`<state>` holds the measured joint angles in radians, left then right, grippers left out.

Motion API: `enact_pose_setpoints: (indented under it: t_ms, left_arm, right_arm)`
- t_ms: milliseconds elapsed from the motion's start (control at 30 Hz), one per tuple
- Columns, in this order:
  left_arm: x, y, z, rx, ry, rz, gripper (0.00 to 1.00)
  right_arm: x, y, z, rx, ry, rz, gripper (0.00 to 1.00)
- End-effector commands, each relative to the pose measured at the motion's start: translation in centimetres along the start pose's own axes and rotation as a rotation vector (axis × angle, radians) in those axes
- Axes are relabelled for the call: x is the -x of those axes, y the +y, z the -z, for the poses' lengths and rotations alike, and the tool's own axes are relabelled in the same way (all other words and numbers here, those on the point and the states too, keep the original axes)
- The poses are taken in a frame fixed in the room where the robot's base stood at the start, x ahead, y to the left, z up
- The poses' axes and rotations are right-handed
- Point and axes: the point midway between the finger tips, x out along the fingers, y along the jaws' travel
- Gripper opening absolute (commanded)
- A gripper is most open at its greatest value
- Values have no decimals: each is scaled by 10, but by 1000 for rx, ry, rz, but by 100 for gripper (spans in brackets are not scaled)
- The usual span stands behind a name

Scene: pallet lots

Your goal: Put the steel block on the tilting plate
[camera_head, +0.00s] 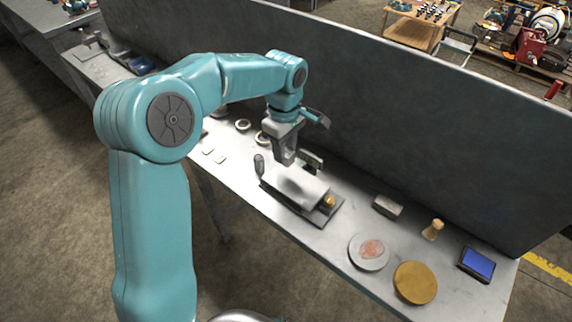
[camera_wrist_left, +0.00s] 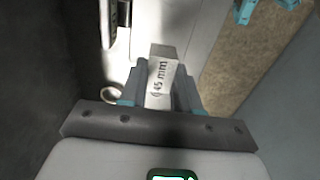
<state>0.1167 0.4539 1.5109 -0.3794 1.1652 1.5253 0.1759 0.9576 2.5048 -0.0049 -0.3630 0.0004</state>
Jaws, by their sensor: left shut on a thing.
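The steel block (camera_wrist_left: 162,78), a small grey block marked "45 mm", is held between the teal fingers of my left gripper (camera_wrist_left: 158,92) in the wrist view. In the head view my left gripper (camera_head: 297,160) points down over the tilting plate, apparently a little above it. The block cannot be told apart from the fingers there. The tilting plate (camera_head: 302,190) is a flat light-grey plate on a dark base, with a brass-coloured round part at its right end. My right gripper is not in view.
A grey block (camera_head: 387,206), a wooden peg-like piece (camera_head: 433,230), a blue-screened device (camera_head: 477,264), a grey disc (camera_head: 369,252) and a tan disc (camera_head: 415,283) lie to the right on the bench. Rings (camera_head: 243,125) lie to the left. A tall dark panel (camera_head: 400,120) stands behind.

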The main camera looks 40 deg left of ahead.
Motion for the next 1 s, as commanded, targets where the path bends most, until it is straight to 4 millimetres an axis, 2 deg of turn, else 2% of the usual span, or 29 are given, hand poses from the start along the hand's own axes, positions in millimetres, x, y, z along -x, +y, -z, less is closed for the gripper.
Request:
enact_pose_setpoints:
  t_ms: [167,400,833,867,900,933,1000]
  left_arm:
    - [-18,0,-1,0,0,0,0]
    - [-53,0,-3,0,0,1,0]
    - [-62,1,-3,0,1,-3,0]
    - [-61,0,-3,0,0,-2,38]
    - [-60,0,-3,0,0,-2,51]
    - [-60,0,-3,0,0,-1,57]
    - [-60,0,-3,0,0,-1,57]
  right_arm:
    - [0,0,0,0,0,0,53]
    - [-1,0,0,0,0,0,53]
    - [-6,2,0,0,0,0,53]
    - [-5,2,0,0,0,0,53]
    - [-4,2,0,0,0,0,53]
    - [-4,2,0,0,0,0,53]
    - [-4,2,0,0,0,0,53]
